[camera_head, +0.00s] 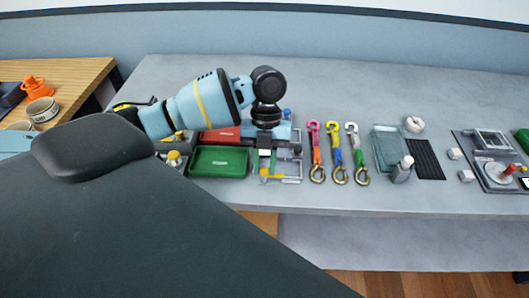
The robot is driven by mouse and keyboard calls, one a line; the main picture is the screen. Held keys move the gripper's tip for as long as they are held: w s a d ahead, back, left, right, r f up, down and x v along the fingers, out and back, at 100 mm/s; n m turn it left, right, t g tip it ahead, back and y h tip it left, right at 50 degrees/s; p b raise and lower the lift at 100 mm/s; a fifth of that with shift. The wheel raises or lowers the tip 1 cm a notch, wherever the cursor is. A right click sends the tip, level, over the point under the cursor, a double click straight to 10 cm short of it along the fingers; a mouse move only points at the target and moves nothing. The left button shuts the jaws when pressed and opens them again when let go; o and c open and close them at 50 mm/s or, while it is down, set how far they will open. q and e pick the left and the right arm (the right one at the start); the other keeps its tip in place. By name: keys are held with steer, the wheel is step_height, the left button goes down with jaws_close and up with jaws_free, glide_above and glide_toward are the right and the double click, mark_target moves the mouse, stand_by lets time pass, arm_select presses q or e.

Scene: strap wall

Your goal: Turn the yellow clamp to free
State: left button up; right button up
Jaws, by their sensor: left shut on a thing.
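The yellow clamp (268,176) shows as a small yellow piece on a metal fixture (291,180) on the bench, just right of the green tray. My left gripper (264,152) points down over this fixture from above. It is shut on what looks like the upper part of the clamp; my wrist and fingers hide most of the contact. I cannot make out the clamp's exact turn angle. My right gripper is not in view.
A green tray (218,162) and a red box (219,135) sit left of the fixture. Three coloured straps with hooks (337,153) lie close to its right. The bench (340,85) is clear behind.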

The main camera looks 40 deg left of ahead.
arm_select(q)
steer(key=o, duration=1)
steer(key=shift+v, duration=3.95)
